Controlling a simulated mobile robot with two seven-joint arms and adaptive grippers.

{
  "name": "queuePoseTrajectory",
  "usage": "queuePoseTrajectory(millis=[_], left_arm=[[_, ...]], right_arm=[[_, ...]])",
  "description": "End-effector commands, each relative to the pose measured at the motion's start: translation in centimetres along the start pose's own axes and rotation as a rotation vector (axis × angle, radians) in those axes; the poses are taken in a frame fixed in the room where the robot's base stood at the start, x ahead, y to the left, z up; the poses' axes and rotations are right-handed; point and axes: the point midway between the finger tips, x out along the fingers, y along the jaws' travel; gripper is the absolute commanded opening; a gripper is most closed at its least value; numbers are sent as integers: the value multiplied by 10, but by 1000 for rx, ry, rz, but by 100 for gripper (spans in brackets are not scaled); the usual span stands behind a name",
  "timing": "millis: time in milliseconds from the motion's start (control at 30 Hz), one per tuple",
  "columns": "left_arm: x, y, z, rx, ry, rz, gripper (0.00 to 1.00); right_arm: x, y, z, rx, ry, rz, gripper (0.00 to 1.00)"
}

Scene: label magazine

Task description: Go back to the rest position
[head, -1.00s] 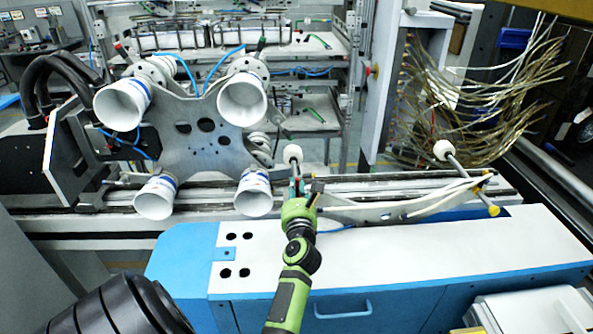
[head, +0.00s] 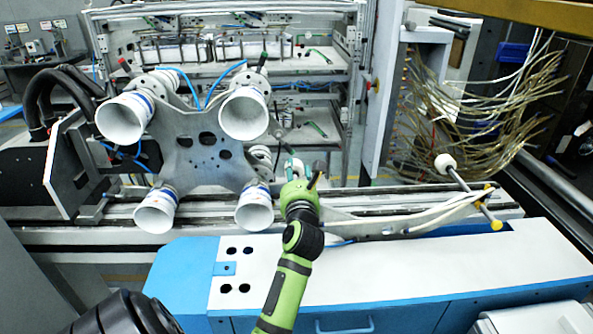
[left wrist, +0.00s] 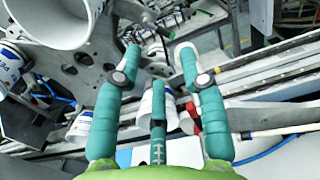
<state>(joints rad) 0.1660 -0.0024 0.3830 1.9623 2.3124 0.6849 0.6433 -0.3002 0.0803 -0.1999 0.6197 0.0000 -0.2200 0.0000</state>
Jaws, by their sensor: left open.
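My left gripper (head: 304,175) is in front of the rail, right of the metal plate with white cups, in the head view. Its green arm rises from the bottom middle over the white and blue bench. In the left wrist view the teal fingers (left wrist: 160,55) are spread apart with nothing gripped between them. The lower right white cup (head: 254,206) is just left of the gripper in the head view. My right gripper is not in view.
The metal plate (head: 205,150) carries several white cups. A rod with a white knob (head: 445,162) stands at the right end of the rail. The white bench top (head: 440,265) is clear right of my arm. Loose pale cables (head: 470,100) hang at the right.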

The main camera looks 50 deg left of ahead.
Motion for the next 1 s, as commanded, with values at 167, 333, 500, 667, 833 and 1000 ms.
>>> queuePoseTrajectory(millis=[167, 333, 500, 667, 833, 1000], left_arm=[[0, 0, 12, 0, 0, -1, 41], [0, 0, 12, 0, 1, -1, 41], [0, 0, 12, 0, 0, -1, 41], [0, 0, 12, 0, 0, 0, 41], [-5, -3, 24, 66, -65, -14, 41], [-47, -35, 73, 434, -397, -107, 41]], right_arm=[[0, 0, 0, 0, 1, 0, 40], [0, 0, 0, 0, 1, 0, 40], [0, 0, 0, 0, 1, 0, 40], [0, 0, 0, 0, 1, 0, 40], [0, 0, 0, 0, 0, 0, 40], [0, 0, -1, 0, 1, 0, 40]])
